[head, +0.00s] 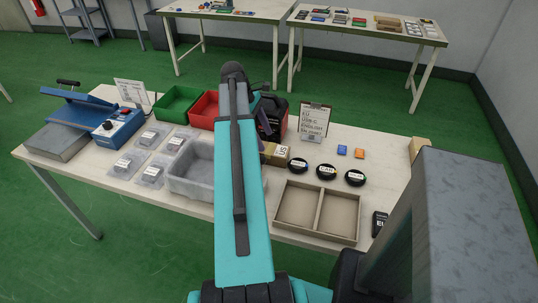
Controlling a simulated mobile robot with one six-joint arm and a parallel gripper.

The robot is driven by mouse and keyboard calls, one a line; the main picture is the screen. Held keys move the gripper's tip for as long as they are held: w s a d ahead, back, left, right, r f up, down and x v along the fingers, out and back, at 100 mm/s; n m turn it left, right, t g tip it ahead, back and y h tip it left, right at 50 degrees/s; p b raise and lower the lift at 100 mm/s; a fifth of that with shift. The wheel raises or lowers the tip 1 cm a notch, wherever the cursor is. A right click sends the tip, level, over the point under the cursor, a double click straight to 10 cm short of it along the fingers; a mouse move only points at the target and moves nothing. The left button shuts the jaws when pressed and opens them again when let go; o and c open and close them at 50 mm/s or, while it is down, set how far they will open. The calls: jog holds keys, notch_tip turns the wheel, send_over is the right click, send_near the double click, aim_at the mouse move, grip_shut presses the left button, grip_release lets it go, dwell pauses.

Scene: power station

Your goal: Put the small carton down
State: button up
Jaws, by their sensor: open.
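A small brown carton (281,155) with a white label stands on the workbench (385,195), just right of my teal arm. Its left part is close to or behind the arm. My gripper (265,128) is open; it is mostly hidden behind my arm and shows only as dark parts above the carton. I cannot tell whether the fingers touch the carton. Another brown carton (419,148) stands at the bench's right end.
Near the carton are a grey tray (190,186), a divided tray (318,211), several black round items (326,171) and a sign (314,121). Green (177,101) and red (203,109) bins and a blue press (83,108) stand left.

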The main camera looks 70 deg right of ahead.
aim_at(270, 148)
jog(key=shift+x, duration=0.8)
jog(key=shift+f, duration=0.1)
jog(key=shift+p+x, duration=0.7)
jog(key=shift+x, duration=1.8)
jog(key=shift+d, duration=0.15)
jog(key=c, duration=1.2)
jog(key=shift+r+b, duration=0.7)
jog(key=shift+r, duration=4.35)
